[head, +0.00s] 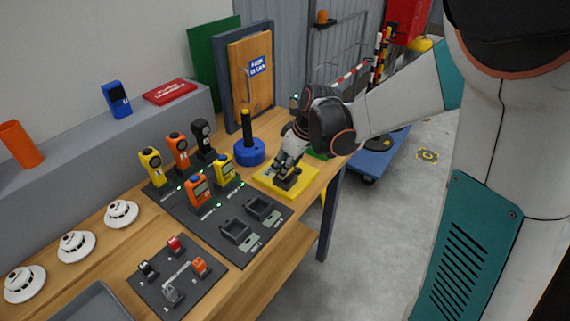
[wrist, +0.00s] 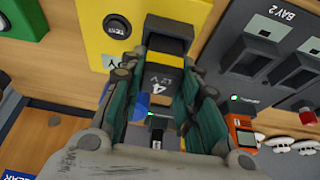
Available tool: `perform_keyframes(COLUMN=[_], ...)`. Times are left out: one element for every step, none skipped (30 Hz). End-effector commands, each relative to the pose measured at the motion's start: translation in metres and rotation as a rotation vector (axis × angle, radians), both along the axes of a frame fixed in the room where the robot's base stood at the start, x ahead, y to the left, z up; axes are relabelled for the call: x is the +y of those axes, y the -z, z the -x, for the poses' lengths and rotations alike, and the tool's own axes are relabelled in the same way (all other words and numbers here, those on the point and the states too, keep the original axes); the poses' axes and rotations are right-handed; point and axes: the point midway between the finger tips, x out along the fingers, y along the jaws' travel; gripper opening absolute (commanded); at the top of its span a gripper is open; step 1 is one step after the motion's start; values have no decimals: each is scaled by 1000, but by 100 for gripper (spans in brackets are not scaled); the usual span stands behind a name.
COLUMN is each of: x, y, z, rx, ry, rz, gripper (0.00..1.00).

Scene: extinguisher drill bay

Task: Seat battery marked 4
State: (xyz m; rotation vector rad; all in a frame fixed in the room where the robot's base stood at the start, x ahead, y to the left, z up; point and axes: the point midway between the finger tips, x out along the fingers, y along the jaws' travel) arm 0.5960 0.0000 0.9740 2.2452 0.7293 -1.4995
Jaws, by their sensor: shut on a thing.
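The battery marked 4 (wrist: 164,80) is dark, with "4" and "12V" on its face, and sits between my fingers in the wrist view. My gripper (wrist: 160,92) is shut on it; in the head view my gripper (head: 281,164) is over the yellow board (head: 262,183) near the table's right end. A dark block (head: 291,182) shows at the fingertips there. The yellow board (wrist: 92,42) also fills the upper wrist view. I cannot tell whether the battery touches the board. Two empty-looking dark sockets (head: 236,231) stand on the dark mat; one is labelled BAY 2 (wrist: 251,56).
Orange and yellow handheld devices (head: 199,190) stand on the mat behind the sockets. A blue round base with a dark post (head: 249,151) is left of my gripper. A small wooden door (head: 250,75) stands behind. White discs (head: 76,246) and a smaller dark board (head: 176,275) lie further left.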

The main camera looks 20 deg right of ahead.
Motion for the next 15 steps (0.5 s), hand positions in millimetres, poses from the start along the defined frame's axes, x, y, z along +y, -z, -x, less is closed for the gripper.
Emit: perform_keyframes(x=[0, 0, 0, 0, 0, 0, 0, 0, 0, 0, 0, 0, 0, 0, 0], y=[1, 1, 2, 2, 3, 3, 4, 4, 4, 3, 3, 3, 3, 3, 3], z=[0, 0, 0, 0, 0, 0, 0, 0, 0, 0, 0, 0, 0, 0, 0], rx=[0, 0, 0, 0, 0, 0, 0, 0, 0, 0, 0, 0, 0, 0, 0], ry=[0, 0, 0, 0, 0, 0, 0, 0, 0, 0, 0, 0, 0, 0, 0], rz=[0, 0, 0, 0, 0, 0, 0, 0, 0, 0, 0, 0, 0, 0, 0], gripper=[0, 0, 0, 0, 0, 0, 0, 0, 0, 0, 0, 0, 34, 41, 50])
